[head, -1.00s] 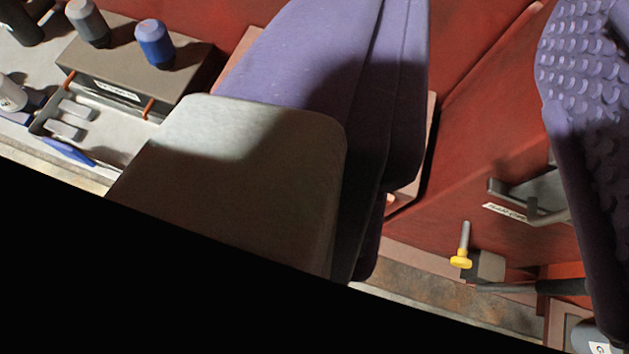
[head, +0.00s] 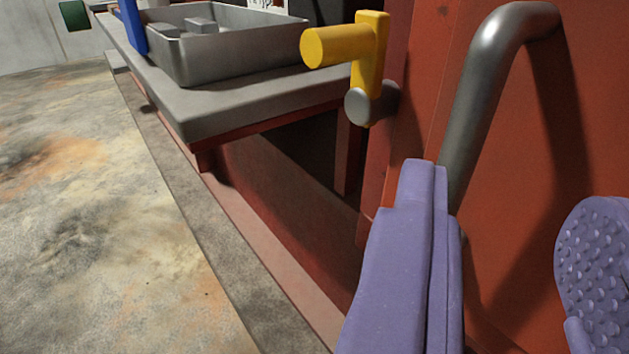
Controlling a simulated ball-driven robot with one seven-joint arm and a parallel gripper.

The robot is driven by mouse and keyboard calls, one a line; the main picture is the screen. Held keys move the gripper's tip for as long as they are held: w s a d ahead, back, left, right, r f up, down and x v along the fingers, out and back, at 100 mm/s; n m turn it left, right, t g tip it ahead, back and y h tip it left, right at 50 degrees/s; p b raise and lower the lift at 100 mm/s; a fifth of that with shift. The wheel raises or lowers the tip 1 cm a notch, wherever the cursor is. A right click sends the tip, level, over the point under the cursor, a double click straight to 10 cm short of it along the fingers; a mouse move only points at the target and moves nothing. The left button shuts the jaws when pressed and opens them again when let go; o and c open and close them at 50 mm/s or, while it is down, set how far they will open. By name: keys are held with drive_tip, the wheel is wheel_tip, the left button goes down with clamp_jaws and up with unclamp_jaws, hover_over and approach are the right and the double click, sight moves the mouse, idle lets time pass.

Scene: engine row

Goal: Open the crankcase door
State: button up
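A red upright panel (head: 430,95), which looks like the crankcase door, fills the right side of the view. A thick grey bar handle (head: 487,75) bends out from it and slopes down to the left. A yellow latch handle (head: 345,45) on a grey round pivot (head: 362,106) sits left of the panel's edge. My gripper (head: 512,190) is open, its two purple fingers wide apart before the panel. The left finger covers the bar's lower end; I cannot tell whether they touch. The right finger, with its studded pad, is at the lower right.
A grey bench (head: 230,100) with a red frame stands to the left, carrying a metal tray (head: 240,50) with grey blocks and a blue upright object (head: 131,28). A low red ledge runs below it. The stained floor (head: 90,210) at left is clear.

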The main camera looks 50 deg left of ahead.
sight(467, 147)
drive_tip(key=b+x, duration=0.2)
drive_tip(key=x, duration=0.5)
drive_tip(key=shift+w+a+f, duration=0.15)
drive_tip(key=shift+w+a, duration=0.05)
drive_tip(key=shift+a, duration=0.2)
clamp_jaws()
